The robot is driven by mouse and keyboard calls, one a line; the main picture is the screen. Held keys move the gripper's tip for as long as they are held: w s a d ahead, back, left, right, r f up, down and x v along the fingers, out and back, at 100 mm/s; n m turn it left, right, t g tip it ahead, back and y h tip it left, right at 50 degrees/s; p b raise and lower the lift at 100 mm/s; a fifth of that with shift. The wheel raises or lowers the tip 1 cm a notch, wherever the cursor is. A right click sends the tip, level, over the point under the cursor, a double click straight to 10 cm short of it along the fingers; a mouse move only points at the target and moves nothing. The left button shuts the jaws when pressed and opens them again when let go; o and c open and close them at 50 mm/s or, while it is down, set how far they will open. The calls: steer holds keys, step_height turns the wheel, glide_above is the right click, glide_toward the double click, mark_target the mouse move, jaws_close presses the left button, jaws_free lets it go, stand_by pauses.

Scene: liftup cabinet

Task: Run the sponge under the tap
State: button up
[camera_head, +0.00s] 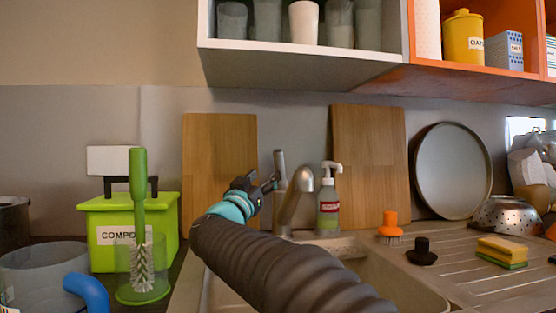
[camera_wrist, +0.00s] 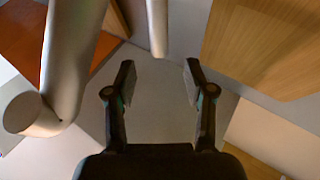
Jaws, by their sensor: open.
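The yellow and green sponge (camera_head: 502,251) lies on the ribbed drainboard at the right, well away from my gripper. The grey tap (camera_head: 292,205) stands behind the sink, with its lever (camera_head: 280,167) pointing up. My gripper (camera_head: 268,184) is open and empty, just left of the tap and close to its lever. In the wrist view my gripper (camera_wrist: 160,82) shows two parted fingers with nothing between them. The tap spout (camera_wrist: 63,70) is at the left there, and the lever (camera_wrist: 157,27) is at the top, beyond the fingertips. No water is visible.
The sink basin (camera_head: 398,282) is partly hidden by my arm. A soap bottle (camera_head: 329,206) stands right of the tap. An orange brush (camera_head: 390,226) and a black stopper (camera_head: 421,252) sit near the sponge. A green compost bin (camera_head: 106,250) is left; a cabinet (camera_head: 290,66) hangs above.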

mark_target(277, 162)
steer(key=p+x, duration=0.2)
steer(key=x, duration=0.8)
steer(key=shift+w+d+r, duration=0.1)
steer(key=shift+w+d, duration=0.1)
steer(key=shift+w, duration=0.1)
jaws_close()
